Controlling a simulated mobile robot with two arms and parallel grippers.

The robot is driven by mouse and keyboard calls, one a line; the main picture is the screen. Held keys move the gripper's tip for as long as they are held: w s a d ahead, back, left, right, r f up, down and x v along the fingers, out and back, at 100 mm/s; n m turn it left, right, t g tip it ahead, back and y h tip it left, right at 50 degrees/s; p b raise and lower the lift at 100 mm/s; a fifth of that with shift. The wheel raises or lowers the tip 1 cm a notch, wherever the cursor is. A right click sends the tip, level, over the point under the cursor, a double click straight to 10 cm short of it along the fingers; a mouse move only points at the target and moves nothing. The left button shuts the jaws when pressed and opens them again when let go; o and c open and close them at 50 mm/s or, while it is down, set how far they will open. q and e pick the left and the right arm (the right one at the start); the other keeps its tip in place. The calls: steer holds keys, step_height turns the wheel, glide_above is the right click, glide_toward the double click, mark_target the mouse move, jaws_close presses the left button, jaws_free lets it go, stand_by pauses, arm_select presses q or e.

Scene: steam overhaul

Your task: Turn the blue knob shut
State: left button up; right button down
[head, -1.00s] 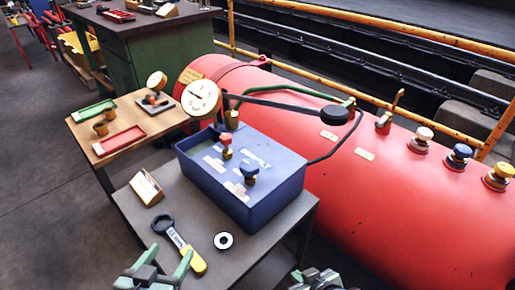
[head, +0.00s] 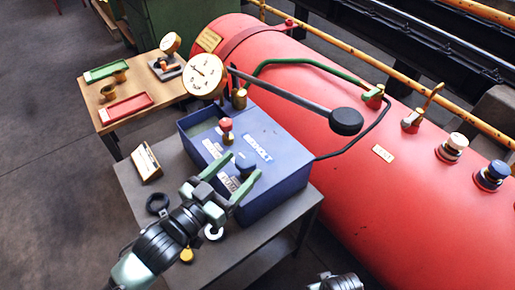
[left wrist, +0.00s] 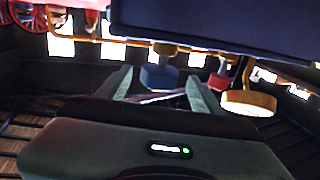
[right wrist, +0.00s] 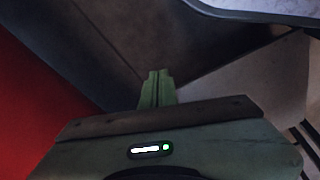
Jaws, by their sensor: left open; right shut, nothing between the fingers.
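The blue knob (head: 245,162) stands on top of the blue box (head: 285,187), beside the red knob (head: 226,127). My left gripper (head: 242,165) is open, its green fingers reaching to the blue knob from the front left. In the left wrist view, which looks upside down, the blue knob (left wrist: 158,78) lies between the spread fingers (left wrist: 160,90), with no clear contact. The red knob (left wrist: 220,82) shows beside the right finger there. My right gripper (right wrist: 156,88) is shut and empty in the right wrist view. Another blue knob (head: 492,175) sits on the red tank.
The red tank (head: 330,120) fills the right side. A round dial gauge (head: 205,75) and a long black-ended lever (head: 346,121) rise by the box.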

mark_target(254, 156)
arm_select(q)
steer(key=x, duration=0.6)
arm_select(e)
steer(key=shift+w+r, duration=0.3)
steer(key=shift+r, duration=0.55)
arm_select(q)
steer(key=c, duration=1.4)
steer(key=shift+r, duration=0.1)
steer(key=shift+s+m+g+h+p, duration=0.1)
steer(key=shift+m+g+h+p, duration=0.25)
steer(key=shift+m+g+h, duration=0.2)
steer(key=shift+s+d+g+h, duration=0.1)
steer(key=shift+d+g+h, duration=0.05)
steer(key=shift+g+h, duration=0.1)
arm_select(e)
steer(key=f, duration=0.1)
steer(key=s+f, duration=0.1)
steer(key=f, duration=0.1)
steer(key=shift+s+d+f, duration=0.1)
steer(key=shift+s+f, duration=0.15)
steer(key=shift+f, duration=0.15)
